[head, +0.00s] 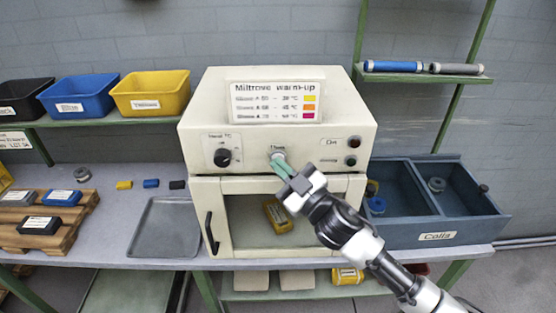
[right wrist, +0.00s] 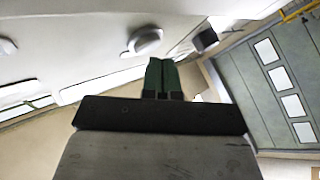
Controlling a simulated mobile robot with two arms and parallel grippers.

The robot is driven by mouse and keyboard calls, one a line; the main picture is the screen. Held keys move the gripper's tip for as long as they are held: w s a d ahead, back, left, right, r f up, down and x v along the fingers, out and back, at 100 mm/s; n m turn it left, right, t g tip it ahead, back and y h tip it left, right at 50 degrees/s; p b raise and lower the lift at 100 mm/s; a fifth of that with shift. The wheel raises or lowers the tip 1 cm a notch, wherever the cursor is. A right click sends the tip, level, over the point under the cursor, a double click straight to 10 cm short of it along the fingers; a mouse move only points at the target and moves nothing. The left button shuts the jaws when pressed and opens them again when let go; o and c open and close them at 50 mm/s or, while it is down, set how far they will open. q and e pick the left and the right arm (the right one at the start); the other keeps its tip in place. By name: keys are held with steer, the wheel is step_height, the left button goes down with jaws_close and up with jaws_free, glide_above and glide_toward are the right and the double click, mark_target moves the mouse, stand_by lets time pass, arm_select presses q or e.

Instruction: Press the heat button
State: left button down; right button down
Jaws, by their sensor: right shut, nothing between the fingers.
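The cream oven (head: 277,127) stands on the bench, with controls along its front panel. A black knob (head: 222,157) is at the panel's left, and a pale round control (head: 278,155) is in the middle. At the right are a dark red round piece (head: 354,142) beside "On" and a dark round piece (head: 351,160) below it. I cannot read which is the heat button. My right gripper (head: 281,164) is shut and empty, its green fingertips at the middle control. The right wrist view shows the fingers (right wrist: 161,74) close to that control (right wrist: 145,41); contact is unclear. My left gripper is out of view.
A yellow block (head: 278,215) shows behind the oven door's window. A black door handle (head: 211,232) sticks out at the left. A grey tray (head: 165,228) lies left of the oven, and a blue-grey divided bin (head: 440,234) stands right. The warm-up sign (head: 276,102) tops the oven.

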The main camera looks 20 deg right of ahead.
steer(key=shift+w, duration=0.15)
steer(key=shift+w+d, duration=0.15)
steer(key=shift+w, duration=0.1)
steer(key=shift+s, duration=0.15)
stand_by(0.4)
steer(key=shift+s, duration=0.2)
steer(key=s+a+p, duration=0.1)
steer(key=s+a, duration=0.1)
steer(key=s, duration=0.4)
stand_by(0.5)
steer(key=shift+w, duration=0.1)
stand_by(1.2)
